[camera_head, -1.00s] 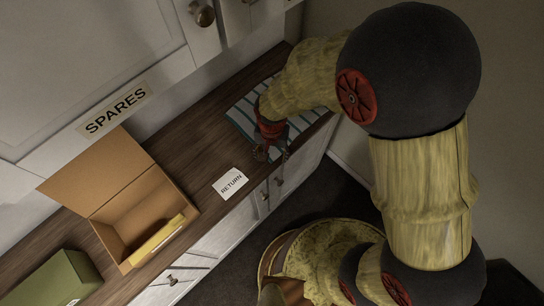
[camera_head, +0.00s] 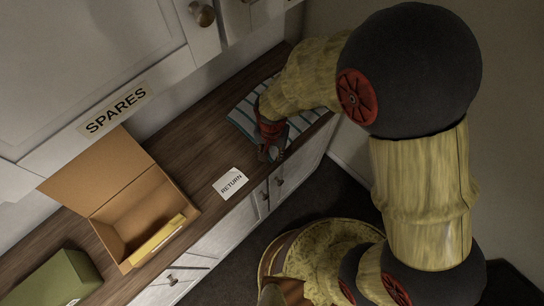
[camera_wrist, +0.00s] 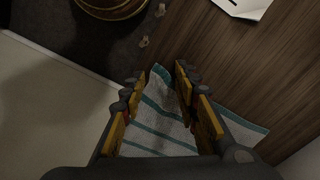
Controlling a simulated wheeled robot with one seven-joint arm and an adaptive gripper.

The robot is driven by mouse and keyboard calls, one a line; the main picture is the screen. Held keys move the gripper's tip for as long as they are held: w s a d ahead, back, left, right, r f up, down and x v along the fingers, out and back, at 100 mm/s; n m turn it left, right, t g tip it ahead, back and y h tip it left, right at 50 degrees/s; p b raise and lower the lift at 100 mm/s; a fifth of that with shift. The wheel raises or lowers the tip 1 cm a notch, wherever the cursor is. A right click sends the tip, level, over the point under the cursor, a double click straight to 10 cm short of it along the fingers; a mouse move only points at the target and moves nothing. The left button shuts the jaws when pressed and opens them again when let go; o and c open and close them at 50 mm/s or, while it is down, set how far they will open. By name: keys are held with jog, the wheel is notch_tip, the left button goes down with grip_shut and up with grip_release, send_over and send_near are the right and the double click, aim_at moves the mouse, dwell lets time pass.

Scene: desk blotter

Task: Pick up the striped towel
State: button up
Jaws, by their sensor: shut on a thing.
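The striped towel (camera_head: 244,112) is white or pale grey with teal stripes and lies flat at the far right end of the wooden counter. My gripper (camera_head: 272,152) is at its near edge in the head view, with my arm covering part of the towel. In the wrist view the towel (camera_wrist: 165,118) shows between the two yellow-padded fingers of my gripper (camera_wrist: 166,88). A fold of it rises between the fingertips, and the fingers are shut on it. The rest of the towel spreads on the counter below and to the right of the fingers.
A white card reading RETURN (camera_head: 230,183) lies on the counter (camera_head: 205,150) left of my gripper. An open cardboard box (camera_head: 105,232) with a yellow item (camera_head: 158,240) and a green box (camera_head: 60,280) stand further left. Cabinets with a SPARES label (camera_head: 115,110) line the back.

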jog(key=shift+s+d+f, duration=0.3)
jog(key=shift+s+f, duration=0.1)
jog(key=shift+s, duration=0.05)
grip_shut()
dwell(0.4)
notch_tip(320, 180, up, 13)
jog(key=p, duration=0.9)
jog(key=shift+w+a+f, duration=0.2)
jog(key=shift+w, duration=0.15)
notch_tip(320, 180, up, 36)
jog(key=p, duration=2.3)
